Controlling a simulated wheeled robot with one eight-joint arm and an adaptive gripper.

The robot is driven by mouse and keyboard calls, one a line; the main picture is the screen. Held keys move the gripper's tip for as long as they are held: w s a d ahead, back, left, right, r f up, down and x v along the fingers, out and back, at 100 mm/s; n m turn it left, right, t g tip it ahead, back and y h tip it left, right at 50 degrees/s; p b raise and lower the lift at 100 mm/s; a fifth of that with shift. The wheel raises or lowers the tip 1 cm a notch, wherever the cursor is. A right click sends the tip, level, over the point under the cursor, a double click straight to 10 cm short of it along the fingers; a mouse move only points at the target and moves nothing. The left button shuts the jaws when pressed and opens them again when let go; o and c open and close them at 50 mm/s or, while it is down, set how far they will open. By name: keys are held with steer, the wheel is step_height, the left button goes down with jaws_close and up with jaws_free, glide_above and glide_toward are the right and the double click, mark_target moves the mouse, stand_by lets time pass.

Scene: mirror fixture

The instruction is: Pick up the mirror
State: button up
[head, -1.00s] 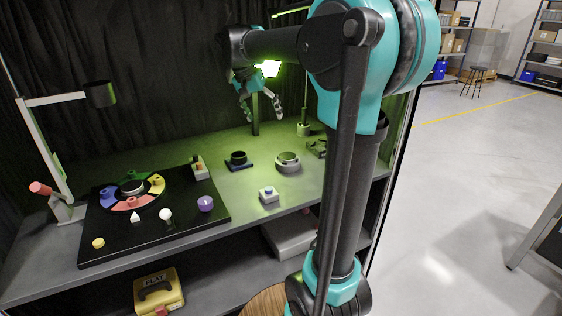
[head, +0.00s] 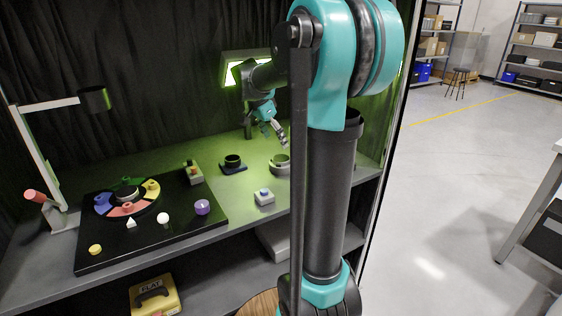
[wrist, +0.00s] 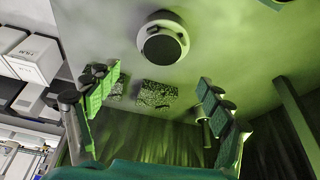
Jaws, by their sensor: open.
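A round, pale grey ringed piece (head: 280,163) with a dark centre stands on the bench, right of the middle. It may be the mirror; I cannot tell for certain. In the wrist view the same kind of piece (wrist: 163,38) shows as a light ring around a dark disc, near the top middle. My gripper (head: 276,137) is above and close to it in the head view, fingers pointing down to the right. In the wrist view my gripper (wrist: 155,82) is open and empty, its two green-padded fingers wide apart, with the round piece beyond the gap between them.
A small box with a blue button (head: 264,197) is in front. A black board (head: 150,247) with coloured pieces fills the left. A lit green panel (head: 228,70) stands behind.

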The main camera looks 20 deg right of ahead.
mark_target(281, 158)
steer(key=x, duration=0.2)
steer(key=shift+d+f, duration=0.1)
steer(key=shift+f, duration=0.15)
steer(key=shift+a+x, duration=0.2)
steer(key=shift+x, duration=1.1)
steer(key=shift+a+x, duration=0.15)
steer(key=shift+x, duration=1.2)
steer(key=shift+w+f, duration=0.1)
steer(key=shift+c, duration=0.4)
steer(key=c, duration=1.3)
steer(key=shift+o, duration=0.2)
